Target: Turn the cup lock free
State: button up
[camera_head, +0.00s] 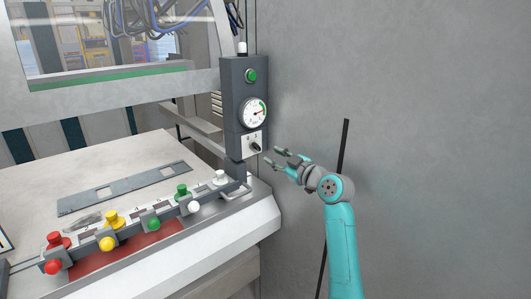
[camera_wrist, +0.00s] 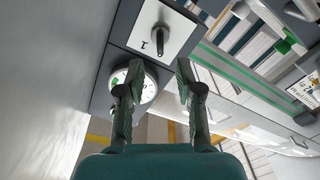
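A black rotary knob (camera_head: 255,147) sits on a white plate (camera_head: 248,141) low on the dark grey control box (camera_head: 233,110). It is likely the cup lock, but no name on it can be read. In the wrist view the knob (camera_wrist: 155,39) is a slim dark handle, slightly tilted on the plate, above the fingertips. Small marks on the plate are hard to read. My gripper (camera_head: 273,156) is open and empty, just right of and below the knob, apart from it. Both fingers of my gripper (camera_wrist: 157,76) show spread in the wrist view.
A gauge (camera_head: 254,113) and a green button (camera_head: 251,75) sit above the knob. Red, yellow, green and white knobs line the bench (camera_head: 215,238) at lower left. A perforated metal strip (camera_head: 125,187) lies behind them. A bare grey wall (camera_head: 430,120) stands right.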

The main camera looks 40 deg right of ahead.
jog(key=shift+s, duration=1.9)
jog(key=s+a+f+m+g+h, duration=0.15)
jog(key=a+f, duration=0.25)
jog(key=f, duration=0.4)
jog(key=s+a+f+m+t, duration=0.1)
jog(key=s+a+f+m, duration=0.2)
jog(key=a+f, duration=0.35)
jog(key=s+a+f+m+g+h, duration=0.1)
jog(key=s+a+f, duration=0.3)
jog(key=s+f, duration=0.25)
jog(key=s+a+f+m+g, duration=0.1)
jog(key=s+a+f, duration=0.3)
jog(key=s+f, duration=0.3)
jog(key=s+a, duration=0.4)
jog(key=s, duration=0.6)
jog(key=s+a+r+y, duration=0.1)
jog(key=s+a, duration=0.3)
jog(key=s, duration=0.7)
jog(key=s+a+r+y, duration=0.1)
jog(key=s+a, duration=0.3)
jog(key=s, duration=0.7)
jog(key=shift+s+g, duration=0.2)
jog(key=shift+g, duration=0.15)
